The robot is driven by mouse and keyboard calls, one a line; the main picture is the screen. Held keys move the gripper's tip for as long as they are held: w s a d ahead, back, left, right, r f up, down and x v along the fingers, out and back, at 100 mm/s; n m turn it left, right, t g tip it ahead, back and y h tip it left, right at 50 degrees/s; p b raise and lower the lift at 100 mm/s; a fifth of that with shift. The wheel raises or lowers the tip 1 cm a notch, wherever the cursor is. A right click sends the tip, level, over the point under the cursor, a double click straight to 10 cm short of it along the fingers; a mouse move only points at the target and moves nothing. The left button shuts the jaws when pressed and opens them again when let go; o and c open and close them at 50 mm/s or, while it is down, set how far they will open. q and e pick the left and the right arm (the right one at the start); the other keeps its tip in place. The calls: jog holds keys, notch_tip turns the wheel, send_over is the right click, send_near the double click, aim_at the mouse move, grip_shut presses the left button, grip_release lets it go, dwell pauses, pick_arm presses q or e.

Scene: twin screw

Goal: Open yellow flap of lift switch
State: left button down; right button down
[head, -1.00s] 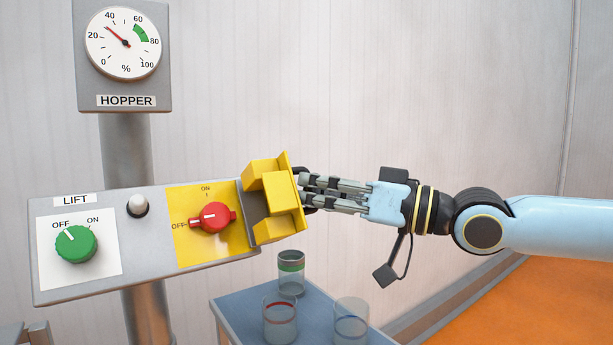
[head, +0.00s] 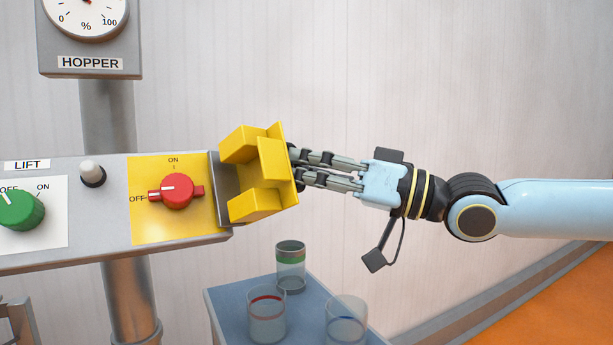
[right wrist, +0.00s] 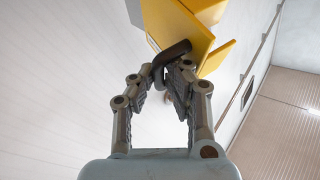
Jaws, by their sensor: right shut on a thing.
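The yellow flap (head: 272,165) stands swung out at the right end of the lift panel (head: 110,240), its blocky inner side facing me. The red switch (head: 177,190) is uncovered on its yellow plate (head: 150,225), its pointer toward OFF. My right gripper (head: 297,168) is at the flap's outer side. In the right wrist view its fingers (right wrist: 160,74) are shut on the dark handle (right wrist: 172,52) of the flap (right wrist: 175,25). The head view hides most of this handle behind the flap. My left gripper is not in view.
The hopper gauge (head: 88,40) is above on a grey post. Below the flap, several glass jars (head: 290,268) stand on a blue-grey table (head: 225,300). The wall behind is clear.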

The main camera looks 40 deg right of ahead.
jog(key=shift+w+d+f, duration=0.2)
jog(key=shift+d+f, duration=0.15)
jog(key=shift+f, duration=0.15)
jog(key=c, duration=1.4)
grip_release()
jog(key=shift+w+f, duration=0.1)
jog(key=shift+w, duration=0.05)
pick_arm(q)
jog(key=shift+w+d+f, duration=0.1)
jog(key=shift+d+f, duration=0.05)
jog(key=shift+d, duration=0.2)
